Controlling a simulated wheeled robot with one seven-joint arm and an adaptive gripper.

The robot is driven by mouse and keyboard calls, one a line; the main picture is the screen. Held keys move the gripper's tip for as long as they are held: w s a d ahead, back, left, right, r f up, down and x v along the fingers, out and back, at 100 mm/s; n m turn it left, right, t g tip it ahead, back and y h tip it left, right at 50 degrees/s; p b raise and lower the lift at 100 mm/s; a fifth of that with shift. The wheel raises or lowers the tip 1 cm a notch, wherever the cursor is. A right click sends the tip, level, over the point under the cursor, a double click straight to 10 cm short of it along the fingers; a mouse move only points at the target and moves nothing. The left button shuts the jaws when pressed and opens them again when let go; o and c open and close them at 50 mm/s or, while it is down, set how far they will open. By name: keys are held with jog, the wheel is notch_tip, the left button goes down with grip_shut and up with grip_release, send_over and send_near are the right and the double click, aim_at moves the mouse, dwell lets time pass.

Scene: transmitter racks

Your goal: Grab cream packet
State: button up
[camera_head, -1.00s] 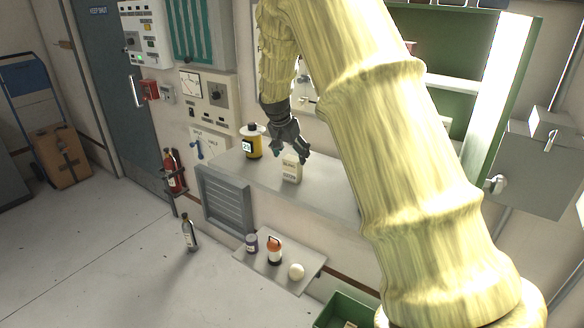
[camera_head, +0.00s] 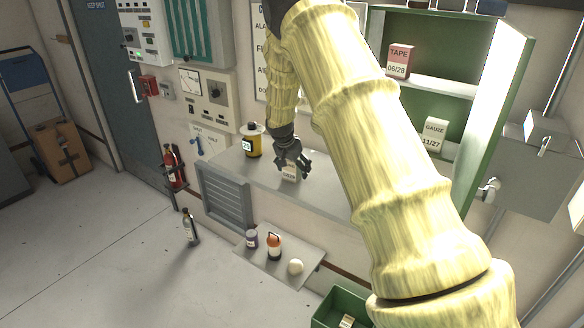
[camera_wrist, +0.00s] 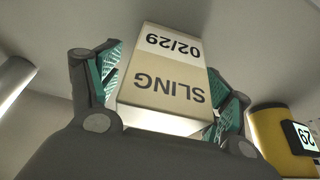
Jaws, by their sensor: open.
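A small cream packet (camera_head: 289,173) stands on the grey counter (camera_head: 330,199). In the wrist view the cream packet (camera_wrist: 165,80) shows the label SLING 02/29, upside down, with a white band. My gripper (camera_head: 291,168) is over the packet from above, with its fingers on either side of it. In the wrist view my gripper (camera_wrist: 163,95) is open, with green finger pads left and right of the packet. I cannot tell whether either pad touches it. The packet's upper part is hidden by the fingers in the head view.
A yellow canister (camera_head: 254,146) with a display stands left on the counter. A lower shelf (camera_head: 299,285) holds a purple can, an orange-white bottle and a white ball. A green cabinet (camera_head: 451,62) at right holds TAPE and GAUZE boxes. A green bin (camera_head: 333,300) is below.

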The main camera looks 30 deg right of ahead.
jog(key=c, duration=1)
jog(key=shift+r, duration=0.1)
